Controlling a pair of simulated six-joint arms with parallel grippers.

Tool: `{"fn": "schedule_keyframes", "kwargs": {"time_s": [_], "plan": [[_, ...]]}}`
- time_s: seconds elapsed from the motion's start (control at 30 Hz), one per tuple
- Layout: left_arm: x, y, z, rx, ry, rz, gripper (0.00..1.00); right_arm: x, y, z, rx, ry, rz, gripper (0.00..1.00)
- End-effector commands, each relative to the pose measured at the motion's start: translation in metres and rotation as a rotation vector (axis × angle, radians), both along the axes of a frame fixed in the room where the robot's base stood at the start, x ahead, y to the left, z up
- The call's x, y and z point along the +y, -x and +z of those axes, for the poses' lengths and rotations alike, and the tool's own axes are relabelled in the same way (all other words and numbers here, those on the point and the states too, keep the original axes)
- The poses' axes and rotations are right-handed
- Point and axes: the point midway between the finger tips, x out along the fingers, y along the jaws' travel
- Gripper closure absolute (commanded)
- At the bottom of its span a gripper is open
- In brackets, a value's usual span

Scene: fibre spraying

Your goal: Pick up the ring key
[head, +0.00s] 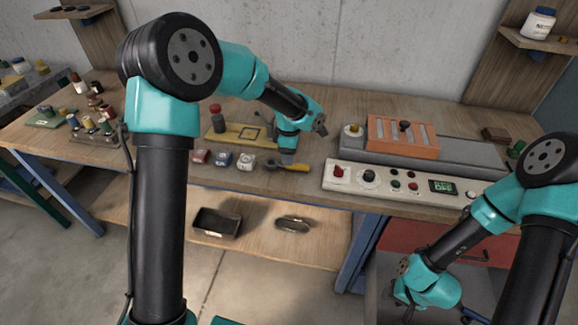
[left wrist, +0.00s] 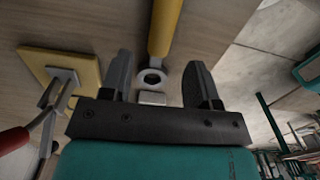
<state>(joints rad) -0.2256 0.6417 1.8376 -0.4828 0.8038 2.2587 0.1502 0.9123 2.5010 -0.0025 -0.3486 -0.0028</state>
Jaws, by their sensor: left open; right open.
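The ring key (head: 293,166) lies on the wooden bench top near its front edge, with a yellow handle. In the left wrist view the yellow handle (left wrist: 163,28) runs up from a grey ring end (left wrist: 152,79). My left gripper (left wrist: 160,82) is open, with one finger on each side of the ring end and a visible gap to both. In the head view my left gripper (head: 287,157) is over the key's left end and hides part of it. My right gripper (head: 406,300) is low at the right, over the open red drawer, away from the key.
A yellow plate (head: 232,135) with a red-topped part stands left of the key. Small red, blue and white blocks (head: 222,160) sit beside it. A control panel (head: 385,182) and an orange fixture (head: 402,138) stand to the right. A dark tray (head: 217,222) is on the lower shelf.

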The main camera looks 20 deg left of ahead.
Motion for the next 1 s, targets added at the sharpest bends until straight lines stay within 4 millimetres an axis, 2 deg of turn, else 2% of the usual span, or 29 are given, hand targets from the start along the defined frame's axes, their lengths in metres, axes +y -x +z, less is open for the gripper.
{"fn": "schedule_keyframes", "kwargs": {"time_s": [0.3, 0.4, 0.87, 1.0], "plan": [[0.002, 0.000, -0.041, 0.003, -0.001, -0.001, 0.45, 0.000, 0.000, 0.000, 0.000, 0.000, 0.000, 0.57], [0.001, 0.000, -0.047, 0.002, 0.000, 0.000, 0.45, 0.000, 0.000, 0.000, 0.000, 0.000, 0.000, 0.57], [0.001, 0.000, -0.047, 0.001, 0.000, 0.000, 0.45, 0.000, 0.000, 0.000, 0.000, 0.000, 0.000, 0.57], [0.001, 0.000, -0.047, 0.000, 0.000, 0.000, 0.56, 0.000, 0.000, 0.000, 0.000, 0.000, 0.000, 0.57]]}}
